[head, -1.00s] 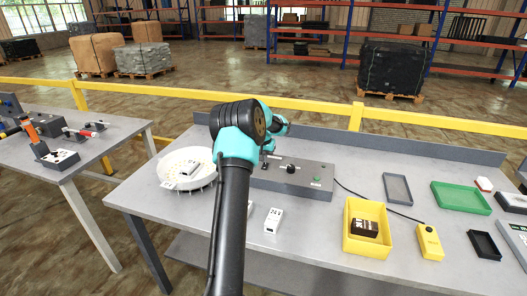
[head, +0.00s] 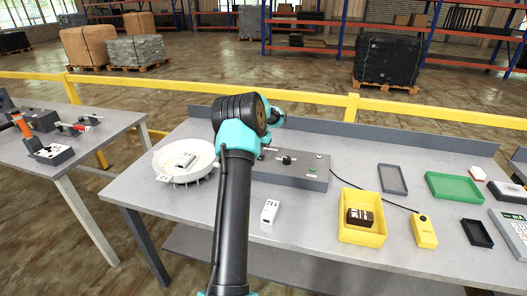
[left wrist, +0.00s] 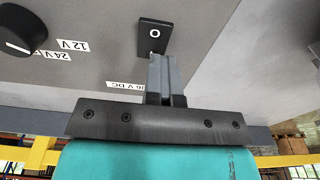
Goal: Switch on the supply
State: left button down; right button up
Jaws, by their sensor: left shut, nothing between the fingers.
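The supply (head: 262,178) is a grey box at the back of the table in the head view. In the head view my arm hides this gripper and the panel's left end. My right gripper is not in view.
A round white tray (head: 162,163) stands left of my arm. A white block (head: 270,211) lies in front of the supply. To the right are a yellow bin (head: 362,237) holding a dark block, a yellow device (head: 424,232) on a cable, and a green tray (head: 460,186).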

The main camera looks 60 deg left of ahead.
pick_arm(q)
jog(key=shift+s+d+f, duration=0.15)
jog(key=shift+d+f, duration=0.05)
jog(key=shift+d, duration=0.05)
jog(key=shift+s+d+r, duration=0.3)
jog(key=shift+s+r, duration=0.05)
jog(key=shift+s, duration=0.1)
jog(key=shift+r, duration=0.15)
notch_tip(320, 180, up, 14)
jog(key=s+d, duration=0.1)
jog(key=shift+s+d, duration=0.2)
dwell(0.3)
jog(key=shift+f, duration=0.2)
jog(key=shift+w+a, duration=0.45)
jog(key=shift+w, duration=0.15)
